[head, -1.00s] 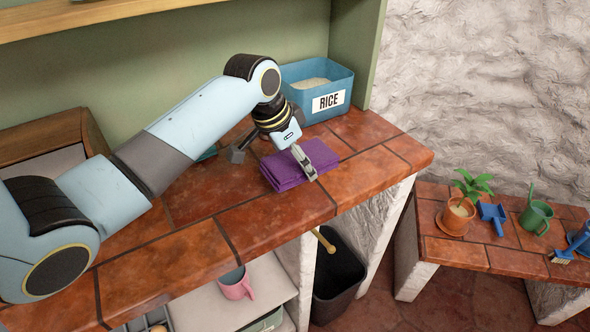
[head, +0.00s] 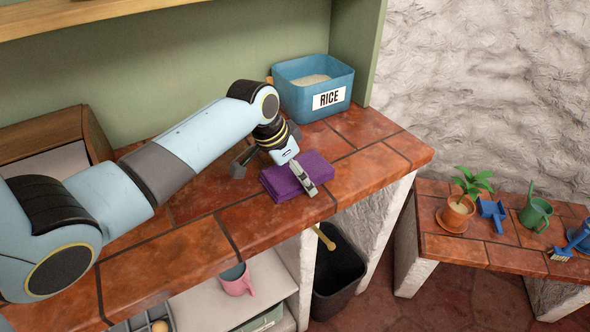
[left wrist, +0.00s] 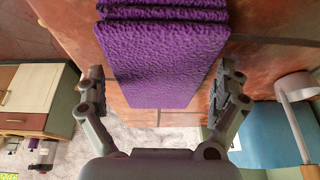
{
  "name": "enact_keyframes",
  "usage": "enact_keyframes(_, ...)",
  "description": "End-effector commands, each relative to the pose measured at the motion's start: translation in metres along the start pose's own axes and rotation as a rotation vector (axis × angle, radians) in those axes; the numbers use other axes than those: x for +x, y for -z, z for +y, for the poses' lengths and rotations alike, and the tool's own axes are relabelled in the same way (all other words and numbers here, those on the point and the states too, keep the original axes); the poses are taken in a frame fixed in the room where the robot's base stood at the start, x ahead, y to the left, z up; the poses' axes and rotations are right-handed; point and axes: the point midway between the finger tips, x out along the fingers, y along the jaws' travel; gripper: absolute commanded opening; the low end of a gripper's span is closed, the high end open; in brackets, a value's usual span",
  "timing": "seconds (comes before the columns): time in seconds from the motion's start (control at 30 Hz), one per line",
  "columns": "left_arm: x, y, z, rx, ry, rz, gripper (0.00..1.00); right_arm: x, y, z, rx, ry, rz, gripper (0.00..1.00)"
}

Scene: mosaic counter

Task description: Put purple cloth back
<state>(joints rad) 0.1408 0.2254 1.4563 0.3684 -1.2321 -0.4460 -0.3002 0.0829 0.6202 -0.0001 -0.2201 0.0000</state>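The purple cloth (head: 284,184) lies folded on the tiled counter, close to its front edge. In the left wrist view the cloth (left wrist: 160,60) fills the upper middle, its stacked folds at the top. My left gripper (head: 270,172) is low over the cloth with its fingers spread wide. One finger shows left of the cloth and the other in front of its right part. In the left wrist view the gripper (left wrist: 162,90) has a finger at either side of the cloth; firm contact cannot be told. My right gripper is not in view.
A blue rice box (head: 290,98) stands at the counter's back right. A wooden bread box (head: 50,135) is at the back left. A black bin (head: 340,270) stands below, near a pink mug (head: 237,281) on a shelf. A low bench (head: 480,255) holds a plant and garden tools.

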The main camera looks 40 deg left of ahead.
Motion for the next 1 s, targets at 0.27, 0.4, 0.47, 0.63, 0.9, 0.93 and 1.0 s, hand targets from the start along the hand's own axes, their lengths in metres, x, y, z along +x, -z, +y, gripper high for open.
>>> enact_keyframes(0.27,-0.006,0.002,-0.001,0.001,0.002,0.002,1.00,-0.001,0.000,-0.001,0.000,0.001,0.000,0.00)
enact_keyframes(0.4,-0.028,0.001,-0.001,0.002,0.003,0.001,1.00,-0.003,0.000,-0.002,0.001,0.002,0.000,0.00)
enact_keyframes(0.47,-0.042,0.002,-0.001,0.002,0.003,0.003,1.00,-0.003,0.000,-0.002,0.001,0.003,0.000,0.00)
enact_keyframes(0.63,-0.081,0.001,-0.002,0.002,0.004,0.001,1.00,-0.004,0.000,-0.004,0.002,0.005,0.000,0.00)
enact_keyframes(0.9,-0.118,0.001,-0.001,0.000,0.001,0.001,1.00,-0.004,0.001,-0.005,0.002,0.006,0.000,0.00)
enact_keyframes(0.93,-0.120,0.001,0.000,0.001,0.001,0.000,1.00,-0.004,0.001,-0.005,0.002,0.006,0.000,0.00)
enact_keyframes(1.0,-0.122,0.001,0.000,0.001,0.000,0.000,1.00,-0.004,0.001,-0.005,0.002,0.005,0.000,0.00)
